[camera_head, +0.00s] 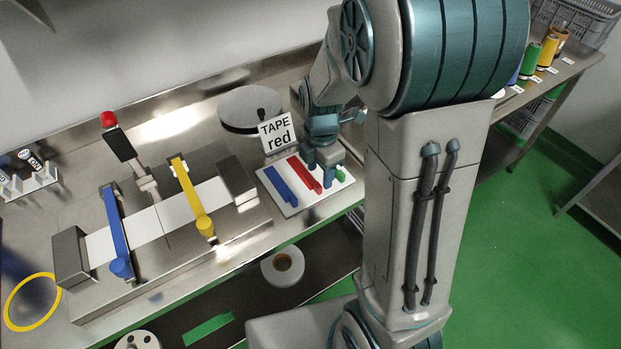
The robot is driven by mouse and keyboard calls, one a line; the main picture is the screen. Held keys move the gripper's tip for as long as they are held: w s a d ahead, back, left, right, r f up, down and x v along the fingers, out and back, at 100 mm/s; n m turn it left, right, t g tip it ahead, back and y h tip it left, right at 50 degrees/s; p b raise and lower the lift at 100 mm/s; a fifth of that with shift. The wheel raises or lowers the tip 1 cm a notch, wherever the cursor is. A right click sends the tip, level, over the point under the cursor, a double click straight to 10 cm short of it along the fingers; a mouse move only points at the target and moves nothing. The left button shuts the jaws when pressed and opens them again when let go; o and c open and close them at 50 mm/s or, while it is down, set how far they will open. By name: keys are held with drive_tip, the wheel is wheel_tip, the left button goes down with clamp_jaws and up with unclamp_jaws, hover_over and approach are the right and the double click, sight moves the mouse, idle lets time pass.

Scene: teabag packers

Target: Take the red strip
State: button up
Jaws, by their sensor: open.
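The red strip (303,174) lies on a white board (290,208) on the steel bench. A blue strip (280,186) lies to its left on the same board. A green piece (340,175) shows at the board's right side, partly hidden by my gripper. My gripper (325,182) is open, pointing down over the right part of the board, just right of the red strip. I cannot tell whether a finger touches the red strip. A sign (277,134) reading "TAPE red" stands behind the board.
A machine with a white band (143,226), a blue arm (115,232) and a yellow arm (192,198) stands left of the board. A round grey disc (250,107) lies behind the sign. A yellow ring (33,301) is at the far left.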

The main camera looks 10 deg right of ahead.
sight(318, 185)
drive_tip(key=shift+w+f+p, duration=0.2)
drive_tip(key=shift+f+p, duration=0.15)
drive_tip(key=shift+f, duration=1.05)
drive_tip(key=shift+w+f+p, duration=0.2)
drive_tip(key=shift+f+p, duration=0.15)
drive_tip(key=shift+f, duration=1.05)
clamp_jaws()
